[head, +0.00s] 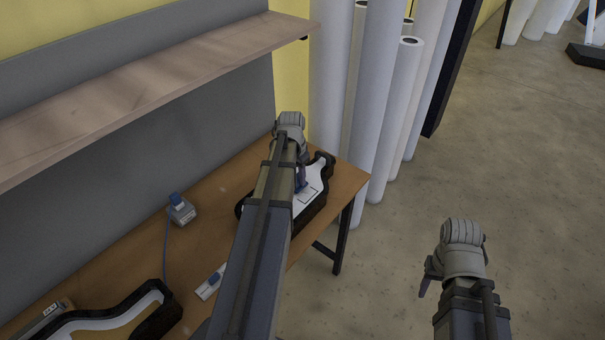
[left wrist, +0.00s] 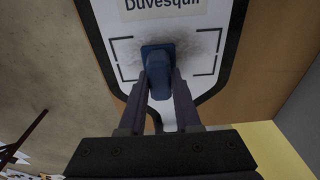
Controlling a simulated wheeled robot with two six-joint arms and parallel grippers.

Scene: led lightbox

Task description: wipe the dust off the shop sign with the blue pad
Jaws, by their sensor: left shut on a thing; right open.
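The shop sign (head: 313,188) lies on the table at its right end, a white bottle-shaped panel with a thick black edge. In the left wrist view the sign (left wrist: 204,18) shows a label reading "Duvesquil" and a grey dust smudge (left wrist: 205,45) between black corner marks. My left gripper (left wrist: 158,90) is shut on the blue pad (left wrist: 157,62), which is over the smudge and seems to touch the panel. In the head view my left arm hides part of the sign. My right gripper (head: 424,284) is open and empty, off the table over the floor.
On the wooden table (head: 215,225) are a small grey box with a blue top (head: 180,209) and cable, a white strip with a blue part (head: 211,283), and another black-edged frame (head: 110,320). A shelf (head: 150,80) overhangs the back. White rolls (head: 400,100) stand beyond the right end.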

